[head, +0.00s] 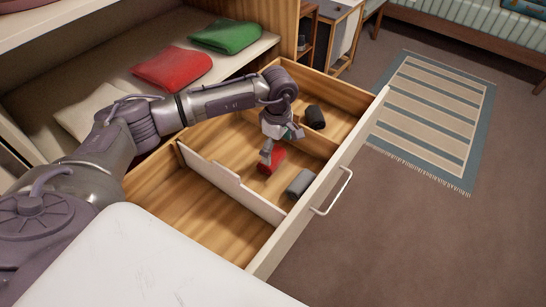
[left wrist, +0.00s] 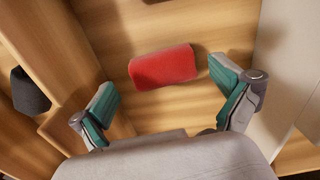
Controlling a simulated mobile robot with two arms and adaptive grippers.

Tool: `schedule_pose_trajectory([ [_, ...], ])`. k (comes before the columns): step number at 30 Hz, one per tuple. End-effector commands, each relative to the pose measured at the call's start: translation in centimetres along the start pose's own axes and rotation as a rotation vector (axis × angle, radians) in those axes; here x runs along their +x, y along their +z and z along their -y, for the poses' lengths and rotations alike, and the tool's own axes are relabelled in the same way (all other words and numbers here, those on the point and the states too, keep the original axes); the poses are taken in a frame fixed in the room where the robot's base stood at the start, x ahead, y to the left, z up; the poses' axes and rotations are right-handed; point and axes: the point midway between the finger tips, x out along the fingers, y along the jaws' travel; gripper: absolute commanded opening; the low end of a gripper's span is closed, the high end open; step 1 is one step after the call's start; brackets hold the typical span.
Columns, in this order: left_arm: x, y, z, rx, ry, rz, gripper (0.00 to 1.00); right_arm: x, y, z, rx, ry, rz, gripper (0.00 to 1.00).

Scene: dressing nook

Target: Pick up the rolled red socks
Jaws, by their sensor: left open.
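The rolled red socks (head: 273,160) lie on the floor of the open drawer's middle compartment. In the left wrist view the red socks (left wrist: 163,67) lie just ahead of the fingertips, between their lines and not touched. My left gripper (head: 268,150) reaches down into the drawer over the socks and partly hides them in the head view. Its two green-padded fingers stand wide apart and empty in the left wrist view (left wrist: 165,95). My right gripper is in neither view.
A grey roll (head: 300,183) lies near the drawer front, and a black roll (head: 315,117) lies in the far compartment. A white divider (head: 228,180) and wooden walls bound the compartments. Folded red (head: 172,68) and green (head: 227,36) clothes lie on the shelf behind.

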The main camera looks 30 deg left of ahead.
Motion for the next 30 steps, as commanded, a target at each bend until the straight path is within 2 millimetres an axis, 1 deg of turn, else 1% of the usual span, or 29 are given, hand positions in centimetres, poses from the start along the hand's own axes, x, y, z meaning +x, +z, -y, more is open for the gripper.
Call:
schedule_pose_trajectory([
  [3,1.6,-0.2,0.1,-0.001,-0.006,0.0,1.0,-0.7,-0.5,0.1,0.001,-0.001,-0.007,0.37],
  [6,3.2,-0.2,0.1,-0.001,-0.005,0.002,1.0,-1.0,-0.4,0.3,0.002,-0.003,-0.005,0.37],
  [9,4.3,-0.3,0.0,0.0,-0.003,0.0,1.0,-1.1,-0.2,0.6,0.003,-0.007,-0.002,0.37],
  [12,4.8,-0.3,0.0,0.0,-0.001,0.0,1.0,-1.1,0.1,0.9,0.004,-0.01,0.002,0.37],
  [18,4.8,-0.3,0.0,0.001,-0.001,0.0,1.0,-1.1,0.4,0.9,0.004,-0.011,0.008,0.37],
  [26,4.8,-0.3,0.0,0.0,-0.001,0.0,0.57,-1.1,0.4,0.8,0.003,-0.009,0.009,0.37],
  [30,4.8,-0.3,0.0,0.0,-0.001,0.0,0.56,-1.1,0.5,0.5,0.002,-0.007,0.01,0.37],
])
